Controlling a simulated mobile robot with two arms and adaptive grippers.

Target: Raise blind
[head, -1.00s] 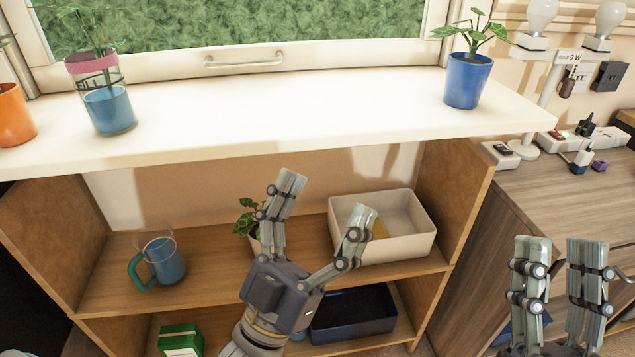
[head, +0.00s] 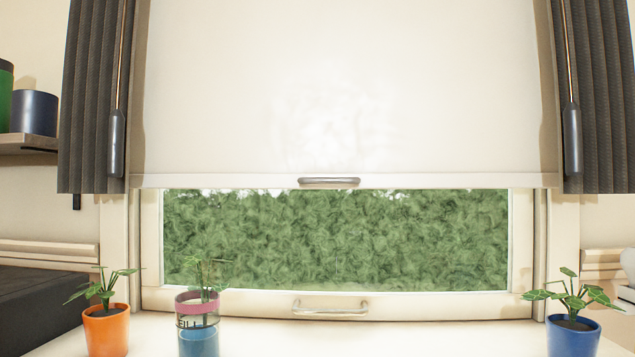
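The white blind (head: 345,95) hangs over the upper part of the window in the head view. Its bottom bar (head: 230,181) runs level across the window. A grey metal handle (head: 329,182) sits at the middle of this bar. Below the blind, the window pane (head: 335,238) is uncovered and shows green foliage. Neither of my grippers is in the current view, so their state does not show.
Dark curtains (head: 92,95) hang at both sides, with long pull rods (head: 117,135).

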